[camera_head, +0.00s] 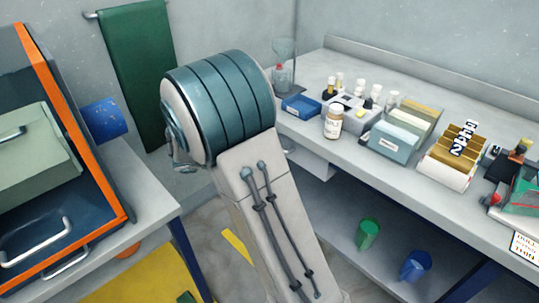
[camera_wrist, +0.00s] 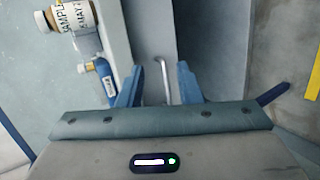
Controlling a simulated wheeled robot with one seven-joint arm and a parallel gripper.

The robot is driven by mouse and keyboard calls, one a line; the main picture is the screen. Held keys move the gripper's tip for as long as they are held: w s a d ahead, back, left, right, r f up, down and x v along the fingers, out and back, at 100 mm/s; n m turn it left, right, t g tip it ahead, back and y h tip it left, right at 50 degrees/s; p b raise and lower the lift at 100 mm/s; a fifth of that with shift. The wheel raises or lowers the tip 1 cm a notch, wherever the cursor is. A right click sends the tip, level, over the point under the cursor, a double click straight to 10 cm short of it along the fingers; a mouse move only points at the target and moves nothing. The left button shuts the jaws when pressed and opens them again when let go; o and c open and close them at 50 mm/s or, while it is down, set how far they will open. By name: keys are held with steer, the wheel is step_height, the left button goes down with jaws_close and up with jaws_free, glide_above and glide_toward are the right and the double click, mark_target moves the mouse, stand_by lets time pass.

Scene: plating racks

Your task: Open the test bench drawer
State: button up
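The test bench drawer (camera_head: 312,162) is a pale front under the edge of the right-hand bench, partly hidden behind my arm. In the wrist view the drawer front (camera_wrist: 150,30) is a light grey strip with a thin metal bar handle (camera_wrist: 162,75). My gripper (camera_wrist: 160,80) is open, its two blue fingers on either side of the handle, with gaps left and right of it. I cannot tell how deep the handle lies between the fingers. The drawer looks shut. In the head view my arm hides the gripper.
The bench top (camera_head: 420,200) holds a sample bottle (camera_head: 334,122), a blue tray (camera_head: 301,106), card boxes (camera_head: 395,140) and several small bottles. Green (camera_head: 368,233) and blue (camera_head: 415,265) cups stand on the shelf below. An orange-framed cabinet (camera_head: 85,120) stands left.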

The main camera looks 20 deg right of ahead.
steer(key=w+a+f+n+t+h+b, duration=0.25)
steer(key=w+f+t, duration=0.2)
steer(key=w, duration=0.25)
steer(key=x, duration=1.3)
steer(key=shift+d+f+g, duration=0.3)
steer(key=shift+f+g, duration=0.05)
steer(key=shift+f, duration=0.05)
steer(key=shift+m, duration=0.25)
jaws_close()
